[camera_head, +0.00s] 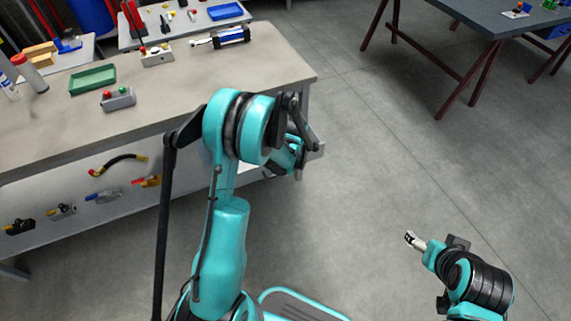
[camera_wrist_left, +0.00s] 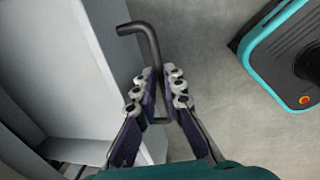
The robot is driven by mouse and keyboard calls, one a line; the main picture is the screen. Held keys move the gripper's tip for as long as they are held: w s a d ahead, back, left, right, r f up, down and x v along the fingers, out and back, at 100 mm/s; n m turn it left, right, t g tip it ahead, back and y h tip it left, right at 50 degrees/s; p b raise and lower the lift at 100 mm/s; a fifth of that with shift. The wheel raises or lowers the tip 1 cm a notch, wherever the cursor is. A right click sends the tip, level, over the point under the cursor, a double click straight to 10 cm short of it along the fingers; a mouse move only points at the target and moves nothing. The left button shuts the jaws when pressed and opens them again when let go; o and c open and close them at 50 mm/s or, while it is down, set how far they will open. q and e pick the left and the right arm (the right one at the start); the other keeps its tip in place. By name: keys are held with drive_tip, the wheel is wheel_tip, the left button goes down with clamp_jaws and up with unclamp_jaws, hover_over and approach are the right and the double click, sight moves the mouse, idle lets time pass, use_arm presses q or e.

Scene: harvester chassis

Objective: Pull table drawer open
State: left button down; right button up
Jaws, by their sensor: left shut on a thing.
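The table (camera_head: 230,85) stands at the left in the head view.
The tabletop holds a green tray (camera_head: 92,79), a button box (camera_head: 118,99) and other small parts. A dark table (camera_head: 480,15) stands at the back right. Open floor (camera_head: 370,150) lies between the tables.

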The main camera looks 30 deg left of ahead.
use_arm(q)
drive_tip(key=c, duration=1.6)
unclamp_jaws()
wheel_tip(320, 180, up, 12)
drive_tip(key=s+d, duration=0.1)
drive_tip(key=shift+s+d, duration=0.2)
drive_tip(key=shift+d, duration=0.15)
drive_tip(key=shift+f, duration=0.1)
